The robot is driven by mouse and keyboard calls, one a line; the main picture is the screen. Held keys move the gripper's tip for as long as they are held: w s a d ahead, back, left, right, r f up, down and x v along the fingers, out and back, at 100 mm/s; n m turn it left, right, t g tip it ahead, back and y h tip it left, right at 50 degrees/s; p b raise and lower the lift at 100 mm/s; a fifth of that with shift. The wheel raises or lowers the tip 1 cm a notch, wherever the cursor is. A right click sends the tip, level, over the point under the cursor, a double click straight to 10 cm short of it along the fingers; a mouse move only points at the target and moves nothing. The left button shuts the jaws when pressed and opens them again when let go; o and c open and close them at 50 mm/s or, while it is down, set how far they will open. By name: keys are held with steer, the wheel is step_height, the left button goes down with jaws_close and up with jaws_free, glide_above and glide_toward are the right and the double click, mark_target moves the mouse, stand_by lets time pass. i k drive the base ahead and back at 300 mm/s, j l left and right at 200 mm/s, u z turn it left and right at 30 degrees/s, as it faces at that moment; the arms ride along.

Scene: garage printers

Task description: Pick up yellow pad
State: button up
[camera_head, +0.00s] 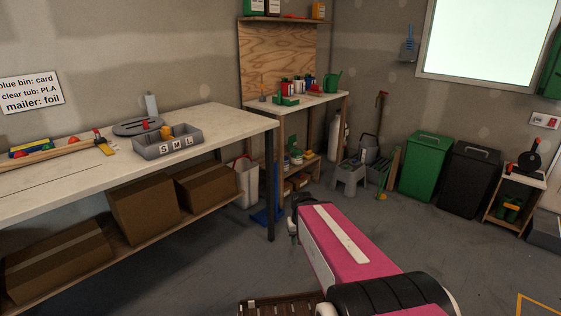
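I cannot clearly make out a yellow pad. A small flat yellow piece (108,146) lies on the long workbench (225,118), beside the wooden strips. A yellow-orange piece (166,131) stands in the grey tray (152,150) marked S, M, L. A small yellow thing (382,196) is on the floor by the green rack; all are too small to identify. My pink arm reaches forward over the floor, right of the workbench. My gripper (293,232) is at its far end, mostly hidden, well away from these pieces. Its fingers cannot be made out.
Cardboard boxes (144,210) fill the shelf under the workbench. A smaller bench (318,101) with bottles and a green watering can stands behind. A grey stool (349,177), green bin (425,166) and black bin (470,174) line the back.

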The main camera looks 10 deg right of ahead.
mark_target(309, 154)
steer(key=i+l, duration=0.2)
steer(key=l, duration=0.15)
steer(key=i+l+u, duration=0.15)
steer(key=l, duration=0.2)
steer(key=i+l, duration=0.2)
steer(key=l, duration=0.2)
steer(key=i+l+u, duration=0.15)
steer(key=l, duration=0.25)
